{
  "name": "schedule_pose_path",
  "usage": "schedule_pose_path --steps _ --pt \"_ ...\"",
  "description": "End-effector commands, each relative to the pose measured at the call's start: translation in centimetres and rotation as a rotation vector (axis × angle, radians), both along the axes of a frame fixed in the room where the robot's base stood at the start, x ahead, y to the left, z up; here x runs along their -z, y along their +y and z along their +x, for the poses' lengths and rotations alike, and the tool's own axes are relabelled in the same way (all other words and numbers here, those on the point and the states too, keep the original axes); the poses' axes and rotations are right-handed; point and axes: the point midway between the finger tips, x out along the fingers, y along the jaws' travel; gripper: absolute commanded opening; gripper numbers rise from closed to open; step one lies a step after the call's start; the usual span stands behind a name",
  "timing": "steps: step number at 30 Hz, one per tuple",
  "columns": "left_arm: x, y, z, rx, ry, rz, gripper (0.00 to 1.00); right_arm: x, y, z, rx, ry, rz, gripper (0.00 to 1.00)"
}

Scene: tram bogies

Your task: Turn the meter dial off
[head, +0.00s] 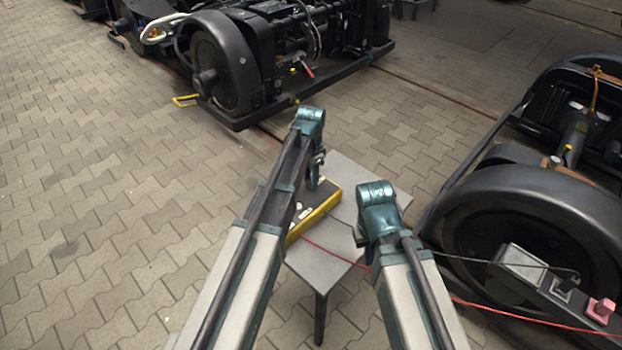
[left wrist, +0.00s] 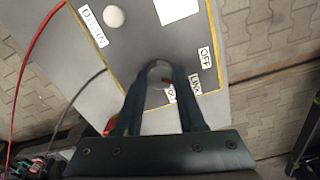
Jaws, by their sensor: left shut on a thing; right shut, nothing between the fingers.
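The meter (head: 322,208) is a dark box with a yellow edge, lying on a small grey table. Its face (left wrist: 135,45) fills the top of the left wrist view, with a white knob, a blank white label and printed labels, one reading OFF (left wrist: 206,57). My left gripper (head: 314,186) reaches down over the meter. In the left wrist view its fingers (left wrist: 160,80) are shut on the round grey dial (left wrist: 158,67), beside partly covered labels. The dial's pointer direction is hard to tell. My right gripper (head: 360,238) is shut and empty, right of the meter; its fingertips are mostly hidden.
The grey table (head: 320,268) has bare room in front of the meter. A red cable (head: 335,256) runs from the meter to the right. A wheeled bogie (head: 510,220) stands close on the right, another (head: 225,65) at the back. Paved floor is free on the left.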

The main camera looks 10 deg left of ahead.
Motion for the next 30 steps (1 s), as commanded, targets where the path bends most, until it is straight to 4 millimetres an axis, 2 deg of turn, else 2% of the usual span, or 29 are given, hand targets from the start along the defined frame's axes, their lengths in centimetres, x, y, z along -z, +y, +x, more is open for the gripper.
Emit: schedule_pose_path --steps 18,30 --pt "0.02 0.05 0.02 -0.495 0.000 0.000 0.00 0.02 0.00 0.00 0.000 0.000 0.000 0.00" --pt "0.02 0.06 0.03 -0.660 0.000 0.000 0.00 0.02 0.00 0.00 0.000 0.000 0.000 0.00"
